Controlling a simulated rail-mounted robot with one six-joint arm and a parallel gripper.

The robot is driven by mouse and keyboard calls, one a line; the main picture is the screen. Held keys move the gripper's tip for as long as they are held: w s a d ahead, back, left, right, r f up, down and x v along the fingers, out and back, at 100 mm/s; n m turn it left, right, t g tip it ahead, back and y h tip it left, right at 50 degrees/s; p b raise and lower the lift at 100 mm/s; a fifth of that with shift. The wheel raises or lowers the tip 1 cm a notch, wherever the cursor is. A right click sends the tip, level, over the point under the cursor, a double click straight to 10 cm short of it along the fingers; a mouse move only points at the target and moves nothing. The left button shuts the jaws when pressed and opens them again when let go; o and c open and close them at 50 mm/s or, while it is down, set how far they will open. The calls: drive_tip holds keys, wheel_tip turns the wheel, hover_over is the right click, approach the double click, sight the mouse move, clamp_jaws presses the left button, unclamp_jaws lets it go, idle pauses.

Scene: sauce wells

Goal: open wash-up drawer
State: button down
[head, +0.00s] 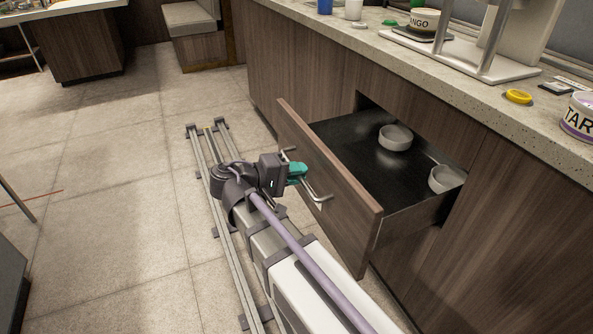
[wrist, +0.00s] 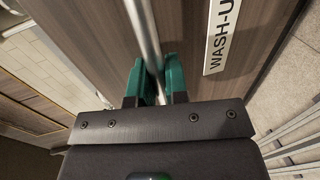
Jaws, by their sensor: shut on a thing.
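The wash-up drawer (head: 333,195) stands pulled out from the counter front, its dark inside showing. Two pale round bowls sit in it, one near the middle (head: 396,138) and one at the right side (head: 446,179). My gripper (head: 298,173) is at the drawer front, its teal fingers shut on the metal bar handle (head: 319,190). In the wrist view the teal fingers (wrist: 159,82) lie on both sides of the handle bar (wrist: 143,30). A white label reading "WASH-U" (wrist: 222,35), cut off by the frame edge, is on the drawer front beside the handle.
The speckled countertop (head: 465,75) above holds labelled tubs, a yellow lid (head: 518,97) and a metal-legged stand (head: 490,45). My rail (head: 205,180) runs along the floor before the counter. The tiled floor to the left (head: 110,200) is clear.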

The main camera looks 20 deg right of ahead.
drive_tip(key=shift+a, duration=0.15)
drive_tip(key=c, duration=1.1)
unclamp_jaws()
drive_tip(key=shift+c, duration=0.2)
drive_tip(key=p+v, duration=0.1)
drive_tip(key=v, duration=0.6)
drive_tip(key=shift+a+p, duration=0.2)
drive_tip(key=shift+p, duration=0.1)
